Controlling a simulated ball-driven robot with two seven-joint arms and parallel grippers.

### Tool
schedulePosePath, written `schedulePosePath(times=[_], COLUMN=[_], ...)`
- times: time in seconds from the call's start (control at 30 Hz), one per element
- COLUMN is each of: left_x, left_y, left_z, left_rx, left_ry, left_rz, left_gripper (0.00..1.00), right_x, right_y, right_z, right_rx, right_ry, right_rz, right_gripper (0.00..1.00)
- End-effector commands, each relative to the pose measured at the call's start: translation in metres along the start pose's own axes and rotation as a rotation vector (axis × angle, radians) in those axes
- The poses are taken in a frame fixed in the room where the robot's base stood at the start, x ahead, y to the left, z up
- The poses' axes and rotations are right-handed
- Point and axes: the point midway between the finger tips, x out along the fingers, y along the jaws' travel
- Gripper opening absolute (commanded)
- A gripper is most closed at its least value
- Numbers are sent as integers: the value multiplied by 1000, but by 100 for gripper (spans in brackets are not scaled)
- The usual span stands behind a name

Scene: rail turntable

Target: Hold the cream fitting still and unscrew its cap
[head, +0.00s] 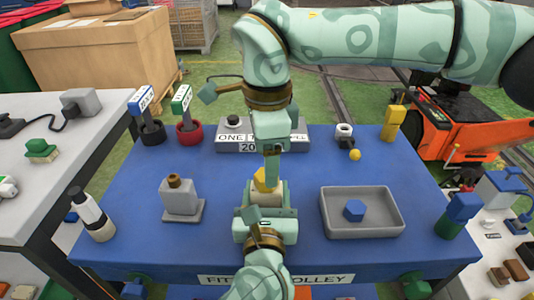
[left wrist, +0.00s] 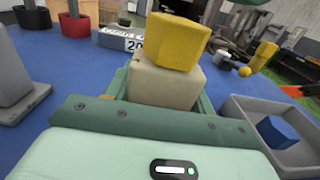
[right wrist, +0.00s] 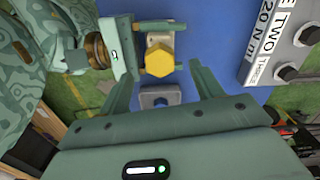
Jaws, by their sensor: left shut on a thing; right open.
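The cream fitting (left wrist: 165,85) is a pale block that stands upright at the near middle of the blue trolley. Its yellow six-sided cap (left wrist: 175,40) sits on top, and also shows in the right wrist view (right wrist: 159,62). My left gripper (head: 266,210) is shut on the fitting's sides from the near side. My right gripper (head: 271,158) is open and points down just above the cap. The right gripper partly hides the fitting in the head view.
A grey tray (head: 332,225) with a blue hexagonal piece (head: 354,210) stands to the right. A grey fitting with a brown top (head: 180,193) stands to the left. A labelled grey box (head: 235,143) stands behind, with red and black holders left of it. Blue surface lies clear between these.

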Motion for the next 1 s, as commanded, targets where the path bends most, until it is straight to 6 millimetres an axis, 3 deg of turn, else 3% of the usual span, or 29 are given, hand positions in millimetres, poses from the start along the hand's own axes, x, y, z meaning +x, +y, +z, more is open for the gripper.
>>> schedulePosePath(times=[0.1,0.2,0.57,1.0], left_x=[0,0,0,0], left_y=[0,0,0,0], left_z=[-1,-1,-1,-1], left_rx=[1,1,1,1], left_ry=[3,2,3,3], left_rz=[1,1,1,1], left_gripper=[13,13,13,13], right_x=[0,0,4,35], right_y=[0,0,0,0], right_z=[0,0,0,0], right_rx=[149,192,190,190], right_ry=[0,0,0,0], right_rz=[0,0,0,2], right_gripper=[65,65,65,65])
